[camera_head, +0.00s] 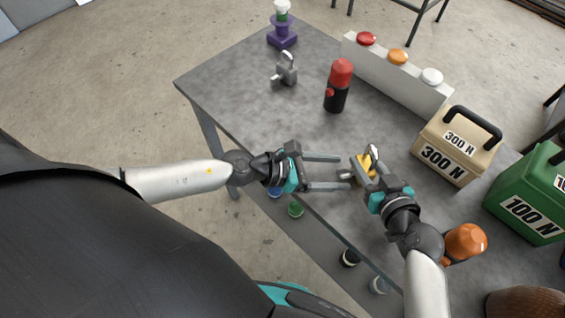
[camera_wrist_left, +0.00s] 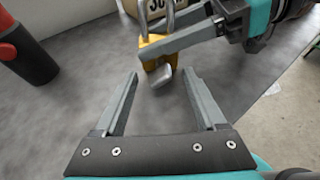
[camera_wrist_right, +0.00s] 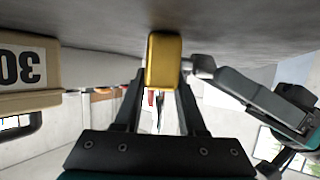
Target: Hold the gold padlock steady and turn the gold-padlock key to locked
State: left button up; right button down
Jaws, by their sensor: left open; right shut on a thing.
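The gold padlock (camera_head: 362,166) has a silver shackle and is near the front edge of the grey table. My right gripper (camera_head: 367,170) is shut on it; the right wrist view shows its gold body (camera_wrist_right: 164,62) between the fingers. The grey key (camera_wrist_left: 161,76) sticks out of the padlock toward my left gripper; in the head view the key (camera_head: 345,175) is just beyond the left fingertips. My left gripper (camera_head: 341,172) is open and empty, its fingers pointing at the key. In the left wrist view the gap between its fingers (camera_wrist_left: 160,75) faces the key.
A grey padlock (camera_head: 285,70) stands farther back. A red-and-black bottle-like thing (camera_head: 339,86), a box of coloured buttons (camera_head: 395,72), a tan 300 N weight (camera_head: 455,148) and a green 100 N weight (camera_head: 528,195) stand around. An orange-capped thing (camera_head: 465,241) is beside my right arm.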

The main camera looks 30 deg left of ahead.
pick_arm(q)
jog(key=v, duration=1.2)
